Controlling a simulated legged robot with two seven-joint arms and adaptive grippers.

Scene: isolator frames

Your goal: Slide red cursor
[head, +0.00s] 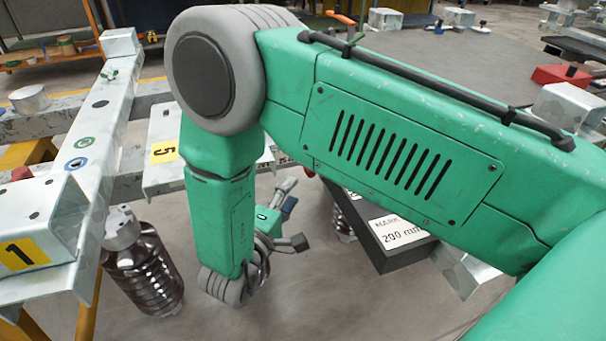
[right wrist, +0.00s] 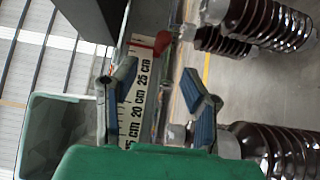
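The red cursor (right wrist: 162,42) shows in the right wrist view at the upper end of a white ruler (right wrist: 138,92), beyond the 25 cm mark. The ruler carries printed 20 cm and 25 cm marks. My right gripper (right wrist: 162,88) is open, its two blue-padded fingers apart, with nothing between the pads. The cursor appears ahead of the fingertips and apart from them. In the head view my right gripper (head: 285,212) is small and partly hidden behind my green arm. My left gripper is not in view.
A black block labelled "MARK 200 mm" (head: 408,250) stands right of my gripper. Brown ribbed insulators (head: 145,272) hang at left below metal beams (head: 90,150), and others (right wrist: 270,22) are right of the ruler in the wrist view. A red box (head: 560,75) lies at far right.

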